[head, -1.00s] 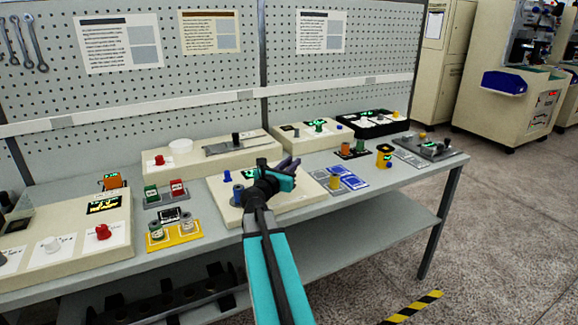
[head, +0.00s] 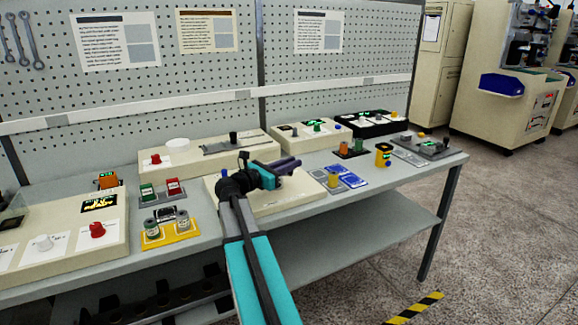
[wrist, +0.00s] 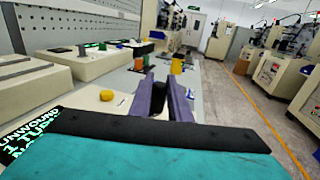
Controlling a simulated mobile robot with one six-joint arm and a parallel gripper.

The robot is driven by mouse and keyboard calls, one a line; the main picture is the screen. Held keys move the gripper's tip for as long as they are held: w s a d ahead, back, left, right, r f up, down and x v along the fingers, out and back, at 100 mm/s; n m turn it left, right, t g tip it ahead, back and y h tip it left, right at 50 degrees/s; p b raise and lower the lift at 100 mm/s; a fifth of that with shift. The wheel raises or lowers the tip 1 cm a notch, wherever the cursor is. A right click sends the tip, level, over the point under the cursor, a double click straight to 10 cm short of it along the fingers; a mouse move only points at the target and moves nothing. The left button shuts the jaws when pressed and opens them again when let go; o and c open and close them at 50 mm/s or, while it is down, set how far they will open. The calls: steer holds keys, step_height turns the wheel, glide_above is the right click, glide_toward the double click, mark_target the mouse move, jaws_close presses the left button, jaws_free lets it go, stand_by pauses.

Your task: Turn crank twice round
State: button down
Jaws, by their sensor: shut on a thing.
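The winding box is a low cream box (head: 285,207) at the middle front of the bench in the head view. My arm covers much of its top. My gripper (head: 292,164) is over the box, with its purple fingers pointing right. In the wrist view, the fingers (wrist: 161,97) are shut on a small dark crank handle (wrist: 157,90) between them. The crank arm below it is hidden. A yellow knob (wrist: 107,95) sits on the box top beside the fingers. A display with green letters (wrist: 20,138), partly cut off and apparently reading "UNWOUND", is at the left.
A long cream box with a red knob (head: 155,160) stands behind. A yellow tray with two spools (head: 170,236) lies to the left. Blue cards (head: 352,180) and a yellow device (head: 383,156) lie to the right. The bench's front edge is close.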

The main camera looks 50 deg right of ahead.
steer(key=shift+w+a, duration=0.1)
steer(key=shift+w, duration=0.15)
steer(key=c, duration=1.7)
jaws_free()
steer(key=shift+o, duration=0.3)
steer(key=shift+s+a, duration=0.1)
steer(key=a, duration=0.4)
steer(key=w+a+b, duration=0.1)
steer(key=a, duration=0.8)
steer(key=shift+w+a+b, duration=0.2)
steer(key=shift+w+b, duration=0.1)
steer(key=shift+w, duration=0.05)
